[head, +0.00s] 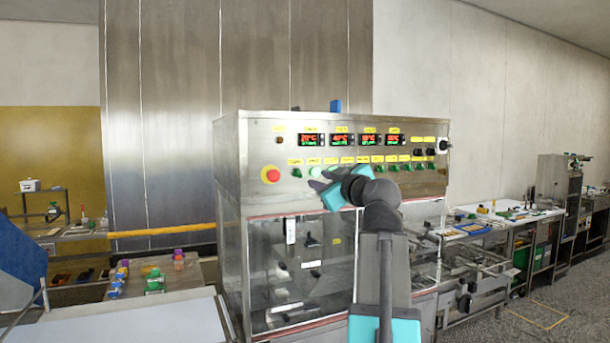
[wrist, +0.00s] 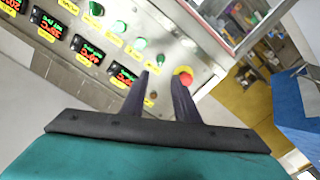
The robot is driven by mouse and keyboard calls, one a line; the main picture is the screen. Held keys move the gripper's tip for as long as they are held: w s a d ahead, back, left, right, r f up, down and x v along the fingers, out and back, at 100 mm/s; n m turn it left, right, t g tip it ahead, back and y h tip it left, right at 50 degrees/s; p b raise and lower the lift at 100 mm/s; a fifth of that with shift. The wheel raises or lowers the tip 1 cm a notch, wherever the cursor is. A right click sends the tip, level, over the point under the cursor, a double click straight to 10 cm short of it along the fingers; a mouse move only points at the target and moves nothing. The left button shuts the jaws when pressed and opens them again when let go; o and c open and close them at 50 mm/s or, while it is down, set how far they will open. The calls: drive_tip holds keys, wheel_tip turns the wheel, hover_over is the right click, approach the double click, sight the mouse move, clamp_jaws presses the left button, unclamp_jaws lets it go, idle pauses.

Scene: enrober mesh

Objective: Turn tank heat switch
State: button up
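The steel enrober machine (head: 232,165) carries a control panel with a row of green switches (head: 378,168) under yellow labels. The labels are too small to read, so I cannot tell which one is the tank heat switch. My gripper (head: 318,186) is in front of the panel's left half and hides part of the switch row. In the wrist view my gripper (wrist: 162,75) has its two dark fingers apart with nothing between them. The fingertips are near the red emergency button (wrist: 184,77) and a green switch (wrist: 162,59). The red button also shows in the head view (head: 271,174).
Red and green digital displays (head: 311,140) run along the panel top. Black knobs (head: 430,152) sit at its right end. A glazed chamber (head: 290,262) lies below. A side table (head: 185,274) with coloured blocks stands left, and workbenches (head: 475,232) line the right wall.

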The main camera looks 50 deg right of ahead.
sight(300, 174)
drive_tip(key=p+x, duration=0.4)
drive_tip(key=x, duration=0.7)
drive_tip(key=shift+w+r, duration=0.15)
drive_tip(key=shift+w, duration=0.05)
drive_tip(key=shift+w+d, duration=0.3)
drive_tip(key=shift+w, duration=0.3)
